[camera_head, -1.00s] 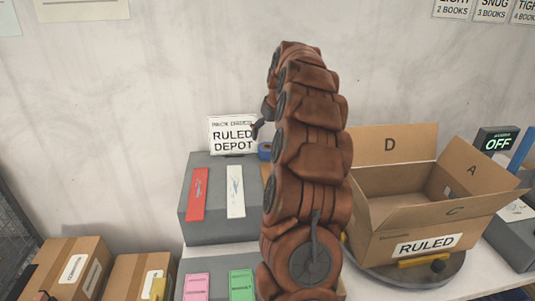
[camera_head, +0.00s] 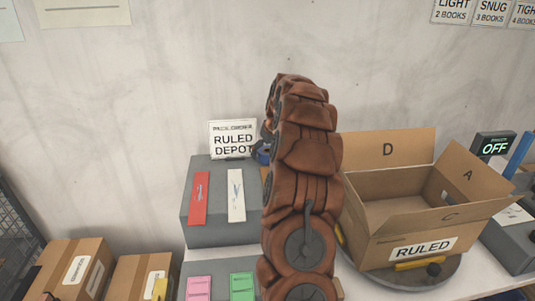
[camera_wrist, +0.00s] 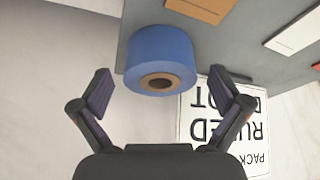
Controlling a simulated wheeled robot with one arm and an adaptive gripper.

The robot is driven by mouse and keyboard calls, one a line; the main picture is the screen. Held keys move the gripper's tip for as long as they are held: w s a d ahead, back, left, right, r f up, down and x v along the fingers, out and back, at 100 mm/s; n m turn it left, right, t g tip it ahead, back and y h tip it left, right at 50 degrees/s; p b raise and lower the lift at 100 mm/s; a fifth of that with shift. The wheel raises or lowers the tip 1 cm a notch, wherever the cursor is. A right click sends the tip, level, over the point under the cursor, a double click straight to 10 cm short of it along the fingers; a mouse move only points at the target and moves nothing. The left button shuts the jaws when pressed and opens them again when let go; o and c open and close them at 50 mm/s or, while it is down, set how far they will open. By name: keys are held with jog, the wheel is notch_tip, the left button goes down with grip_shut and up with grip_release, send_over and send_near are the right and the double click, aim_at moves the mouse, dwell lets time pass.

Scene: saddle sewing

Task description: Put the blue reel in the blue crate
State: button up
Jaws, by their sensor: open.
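The blue reel (camera_wrist: 160,52), with a brown core, stands on a grey surface near its edge in the wrist view. My gripper (camera_wrist: 163,92) is open, with one finger to each side of the reel and nothing held; the reel appears just beyond the fingertips, and whether they touch it cannot be told. In the head view a bit of blue shows at my gripper (camera_head: 264,150), mostly hidden by my brown arm, so reel and finger are hard to tell apart there. No blue crate can be made out in either view.
A grey block (camera_head: 218,225) bears red (camera_head: 200,195) and white (camera_head: 236,195) slips. A RULED DEPOT sign (camera_head: 232,139) stands behind it. An open carton marked RULED (camera_head: 410,225) is right of my arm. Closed cartons (camera_head: 75,268) stand at lower left.

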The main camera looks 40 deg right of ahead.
jog(key=shift+c, duration=0.3)
jog(key=c, duration=1.3)
jog(key=shift+c, duration=0.3)
jog(key=shift+r, duration=0.1)
notch_tip(320, 180, up, 18)
jog(key=b, duration=0.1)
jog(key=shift+b, duration=0.3)
